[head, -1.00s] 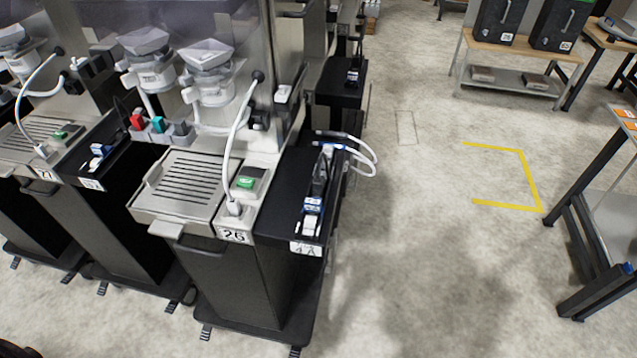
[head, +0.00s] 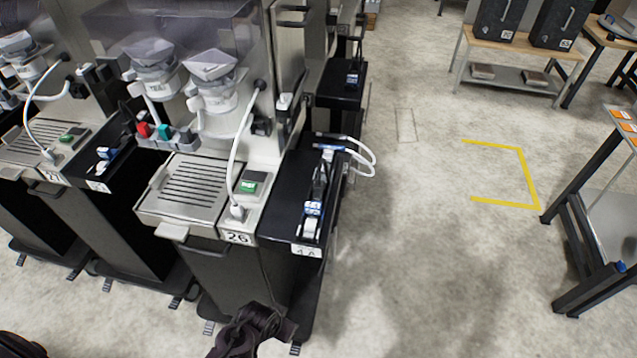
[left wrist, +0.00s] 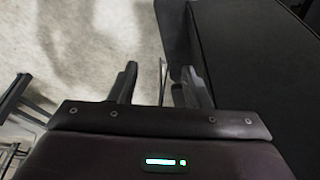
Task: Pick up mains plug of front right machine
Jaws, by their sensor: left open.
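The front right machine, number 26 (head: 237,237), has a white plug (head: 238,212) seated upright in its front panel, beside a green-lit switch (head: 248,187). A white cable rises from this plug to the machine's upper body. On the black side shelf (head: 285,215) to its right, a power strip (head: 312,208) carries white and blue fittings. I cannot tell which connector is the mains plug. My left gripper (head: 268,322) is low in front of the machine, below and apart from the plug. Its fingers are open and empty in the left wrist view (left wrist: 158,84). My right gripper is not seen.
White cable loops (head: 362,158) stick out right of the shelf. A slotted drip tray (head: 185,188) lies left of the white plug. Another machine (head: 45,150) stands further left. The floor to the right is open, with a yellow corner marking (head: 525,178). A bench (head: 585,200) stands at far right.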

